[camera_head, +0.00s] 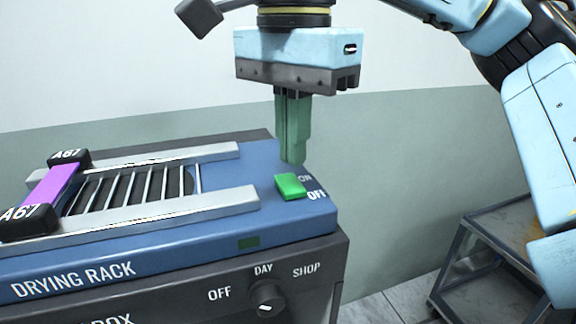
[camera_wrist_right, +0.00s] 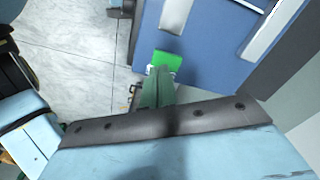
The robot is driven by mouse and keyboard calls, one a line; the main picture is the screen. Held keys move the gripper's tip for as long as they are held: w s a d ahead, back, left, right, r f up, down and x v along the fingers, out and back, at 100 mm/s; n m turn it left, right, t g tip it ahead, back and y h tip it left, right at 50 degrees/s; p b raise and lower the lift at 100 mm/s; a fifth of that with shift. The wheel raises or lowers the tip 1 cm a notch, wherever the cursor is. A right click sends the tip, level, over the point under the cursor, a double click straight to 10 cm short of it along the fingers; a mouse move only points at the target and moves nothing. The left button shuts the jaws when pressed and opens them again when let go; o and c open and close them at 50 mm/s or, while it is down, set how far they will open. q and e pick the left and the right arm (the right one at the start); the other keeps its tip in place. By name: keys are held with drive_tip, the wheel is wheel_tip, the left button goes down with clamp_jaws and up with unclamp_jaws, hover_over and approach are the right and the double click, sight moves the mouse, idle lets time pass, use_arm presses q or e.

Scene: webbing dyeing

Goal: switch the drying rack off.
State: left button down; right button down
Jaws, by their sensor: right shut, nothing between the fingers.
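The drying rack (camera_head: 200,243) is a blue unit with two silver rails and a slatted dark opening between them. Its green rocker switch (camera_head: 290,186) sits near the right end, between the labels ON and OFF; it also shows in the right wrist view (camera_wrist_right: 168,60). My right gripper (camera_head: 292,160) points down with its green fingers together and empty. Its tips are just above and behind the switch, near the ON side; whether they touch it I cannot tell. The tips also show close to the switch in the right wrist view (camera_wrist_right: 160,72). My left gripper is not in view.
A purple webbing piece (camera_head: 50,190) with black A67 end blocks lies across the rails at the left. A dark box with a DAY/OFF/SHOP knob (camera_head: 267,298) is under the rack. A wall stands behind. A metal-framed cart (camera_head: 480,265) stands at lower right.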

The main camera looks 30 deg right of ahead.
sight(293, 187)
drive_tip(key=shift+r+p, duration=1.3)
drive_tip(key=shift+r, duration=0.65)
